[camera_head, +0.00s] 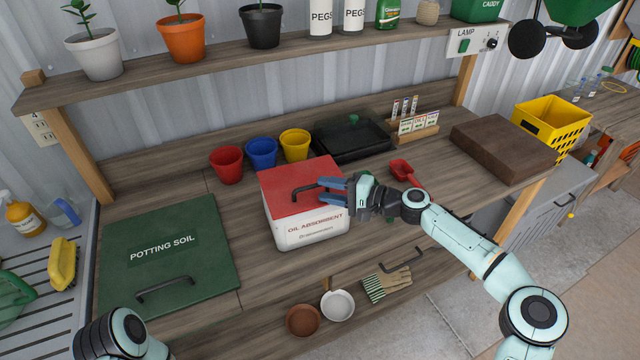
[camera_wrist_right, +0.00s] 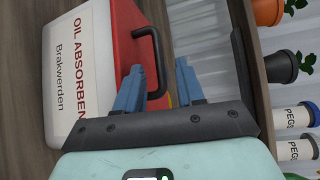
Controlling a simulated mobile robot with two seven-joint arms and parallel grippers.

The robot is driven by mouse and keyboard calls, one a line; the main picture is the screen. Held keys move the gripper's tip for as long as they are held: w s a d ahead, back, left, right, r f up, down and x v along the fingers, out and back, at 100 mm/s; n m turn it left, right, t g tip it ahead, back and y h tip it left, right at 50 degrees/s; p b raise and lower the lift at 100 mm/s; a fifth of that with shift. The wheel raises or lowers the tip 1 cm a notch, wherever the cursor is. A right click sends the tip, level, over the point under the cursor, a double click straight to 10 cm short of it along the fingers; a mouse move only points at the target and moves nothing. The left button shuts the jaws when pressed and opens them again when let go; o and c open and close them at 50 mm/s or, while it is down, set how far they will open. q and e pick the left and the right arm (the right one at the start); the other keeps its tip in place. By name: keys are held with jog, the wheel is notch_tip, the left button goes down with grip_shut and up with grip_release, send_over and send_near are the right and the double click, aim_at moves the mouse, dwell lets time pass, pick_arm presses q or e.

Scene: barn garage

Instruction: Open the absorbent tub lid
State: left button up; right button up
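The oil absorbent tub (camera_head: 311,233) is a white box with red lettering and a red lid (camera_head: 290,178), standing on the wooden bench. The lid lies closed on it and has a black bar handle (camera_head: 303,191). My right gripper (camera_head: 321,189) reaches over the lid from the right, its blue fingers close to the handle. In the right wrist view the fingers (camera_wrist_right: 160,78) are apart, with part of the handle (camera_wrist_right: 156,60) showing between them; one finger overlaps the handle in the picture. I cannot tell whether they touch it. My left gripper is out of view.
A green potting soil lid (camera_head: 165,240) lies left of the tub. Red, blue and yellow pots (camera_head: 262,153) and a black tray (camera_head: 350,138) stand behind it. A red scoop (camera_head: 402,170) lies to the right.

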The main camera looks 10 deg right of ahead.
jog(key=shift+x, duration=1.3)
grip_shut()
dwell(0.5)
